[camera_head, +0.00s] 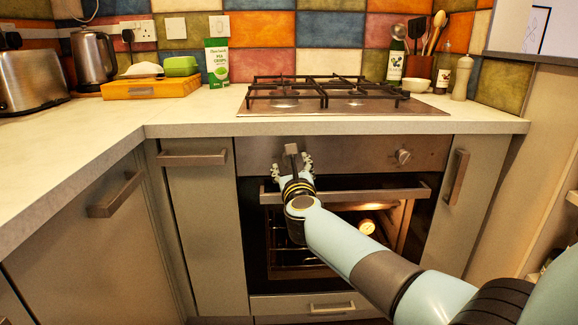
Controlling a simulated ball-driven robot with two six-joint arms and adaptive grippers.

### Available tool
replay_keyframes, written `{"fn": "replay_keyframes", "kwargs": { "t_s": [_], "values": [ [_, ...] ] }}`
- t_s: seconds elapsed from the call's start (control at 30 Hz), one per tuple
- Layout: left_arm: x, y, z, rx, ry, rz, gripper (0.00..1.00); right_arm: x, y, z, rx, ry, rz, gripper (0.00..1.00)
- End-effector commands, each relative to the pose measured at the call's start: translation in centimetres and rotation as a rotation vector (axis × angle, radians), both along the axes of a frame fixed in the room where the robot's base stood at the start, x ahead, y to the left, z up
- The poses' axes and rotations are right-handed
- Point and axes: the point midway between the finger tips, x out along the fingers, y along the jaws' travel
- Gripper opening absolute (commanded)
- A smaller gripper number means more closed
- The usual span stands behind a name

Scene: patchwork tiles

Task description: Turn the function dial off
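The oven's steel control panel (350,155) is below the hob. One round dial (403,157) shows at the panel's right side. It stands clear of my gripper, and its markings are too small to read. My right gripper (292,166) is in front of the left part of the panel, with its fingers spread apart. I see nothing held between them. The gripper covers part of the panel, so any dial behind it is hidden. I cannot tell whether the fingers touch the panel. My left gripper is out of view.
The oven handle (400,193) runs across just below the gripper. The oven interior (368,226) is lit. A gas hob (335,95) is on the counter above. Cabinet handles (457,177) stick out on both sides. The counter at left has a toaster (32,80) and a kettle (94,58).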

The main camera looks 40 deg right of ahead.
Motion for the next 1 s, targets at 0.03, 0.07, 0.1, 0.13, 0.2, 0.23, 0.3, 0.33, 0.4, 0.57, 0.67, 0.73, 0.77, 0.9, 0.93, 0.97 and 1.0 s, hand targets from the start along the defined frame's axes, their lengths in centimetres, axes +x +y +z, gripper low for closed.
{"fn": "replay_keyframes", "kwargs": {
  "t_s": [0.03, 0.07, 0.1, 0.13, 0.2, 0.23, 0.3, 0.33, 0.4, 0.57, 0.67, 0.73, 0.77, 0.9, 0.93, 0.97, 1.0],
  "values": [
    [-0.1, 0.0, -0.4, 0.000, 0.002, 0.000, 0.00, 0.8, -0.5, -0.1, -0.001, -0.001, -0.001, 0.58],
    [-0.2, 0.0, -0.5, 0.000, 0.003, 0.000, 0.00, 1.2, -0.6, -0.2, -0.001, 0.000, -0.001, 0.58],
    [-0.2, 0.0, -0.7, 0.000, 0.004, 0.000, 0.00, 1.6, -0.8, -0.2, -0.002, 0.001, -0.001, 0.58],
    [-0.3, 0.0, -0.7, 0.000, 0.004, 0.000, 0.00, 1.9, -1.0, -0.1, -0.001, 0.000, -0.001, 0.58],
    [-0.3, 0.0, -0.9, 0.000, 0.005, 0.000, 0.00, 2.3, -1.2, -0.1, -0.001, 0.000, 0.000, 0.58],
    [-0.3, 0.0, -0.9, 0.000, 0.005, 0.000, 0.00, 2.5, -1.3, -0.1, -0.001, 0.000, 0.000, 0.58],
    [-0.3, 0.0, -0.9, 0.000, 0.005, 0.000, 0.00, 2.7, -1.4, 0.0, -0.001, 0.000, 0.000, 0.58],
    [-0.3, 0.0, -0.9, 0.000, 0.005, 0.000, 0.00, 2.7, -1.4, 0.0, -0.001, 0.000, 0.000, 0.58],
    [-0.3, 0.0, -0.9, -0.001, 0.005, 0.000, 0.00, 2.7, -1.5, 0.0, -0.001, 0.000, 0.000, 0.58],
    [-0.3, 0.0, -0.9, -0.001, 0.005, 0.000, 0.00, 2.7, -1.4, 0.0, -0.001, 0.000, 0.000, 0.55],
    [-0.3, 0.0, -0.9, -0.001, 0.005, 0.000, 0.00, 2.7, -1.4, 0.0, -0.001, 0.000, 0.000, 0.42],
    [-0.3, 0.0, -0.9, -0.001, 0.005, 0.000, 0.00, 2.7, -1.4, 0.0, -0.001, 0.000, 0.000, 0.33],
    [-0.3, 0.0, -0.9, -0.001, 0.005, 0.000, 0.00, 2.7, -1.4, 0.0, -0.001, 0.000, 0.000, 0.29],
    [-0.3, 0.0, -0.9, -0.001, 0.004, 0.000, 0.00, 2.7, -1.4, 0.0, -0.001, 0.000, 0.000, 0.11],
    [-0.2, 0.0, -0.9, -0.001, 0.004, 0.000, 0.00, 2.7, -1.4, 0.0, -0.001, 0.000, 0.000, 0.07],
    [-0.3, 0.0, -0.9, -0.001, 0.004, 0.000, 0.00, 2.7, -1.4, 0.0, -0.001, 0.000, 0.000, 0.03],
    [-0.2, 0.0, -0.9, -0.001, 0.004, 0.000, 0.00, 2.7, -1.4, 0.0, -0.001, 0.000, 0.000, 0.03]
  ]
}}
